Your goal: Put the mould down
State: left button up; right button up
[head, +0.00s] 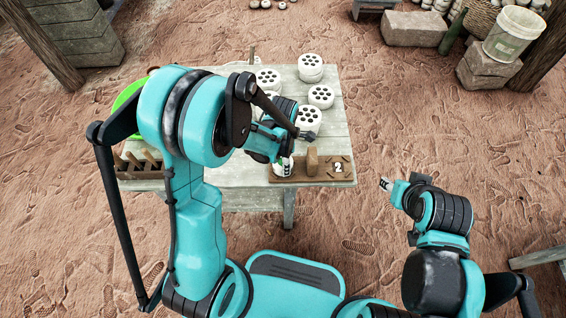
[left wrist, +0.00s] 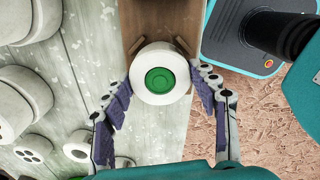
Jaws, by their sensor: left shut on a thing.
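The mould appears in the left wrist view as a white round piece with a green centre (left wrist: 160,80). It is between the fingers of my left gripper (left wrist: 160,108), which is shut on it. In the head view my left gripper (head: 284,160) is over the table's front edge, and a bit of the white mould (head: 284,171) shows below it. The mould is at the left part of a brown wooden stand (head: 312,180) marked "2"; I cannot tell whether it touches the stand's base. My right gripper (head: 387,185) is off the table to the right, its fingers too small to read.
Several white cylinders with holes (head: 310,62) stand on the pale wooden table (head: 335,115). A green basin (head: 128,95) and a wooden rack (head: 140,168) are at the left, partly behind my left arm.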

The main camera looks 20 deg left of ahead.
pick_arm(q)
jog(key=shift+f, duration=0.1)
jog(key=shift+f, duration=0.15)
jog(key=o, duration=1.3)
jog(key=shift+o, duration=0.2)
notch_tip(320, 180, up, 12)
jog(key=p, duration=0.5)
jog(key=s+a+r+m+t, duration=0.2)
jog(key=s+r+m, duration=0.3)
jog(key=m, duration=0.7)
jog(key=s+a+r+m+t, duration=0.2)
jog(key=s+r+m+t, duration=0.3)
jog(key=m, duration=0.6)
notch_tip(320, 180, up, 2)
jog(key=shift+s+a+r+m, duration=0.15)
jog(key=shift+s+a+m, duration=0.05)
jog(key=shift+a+m, duration=0.2)
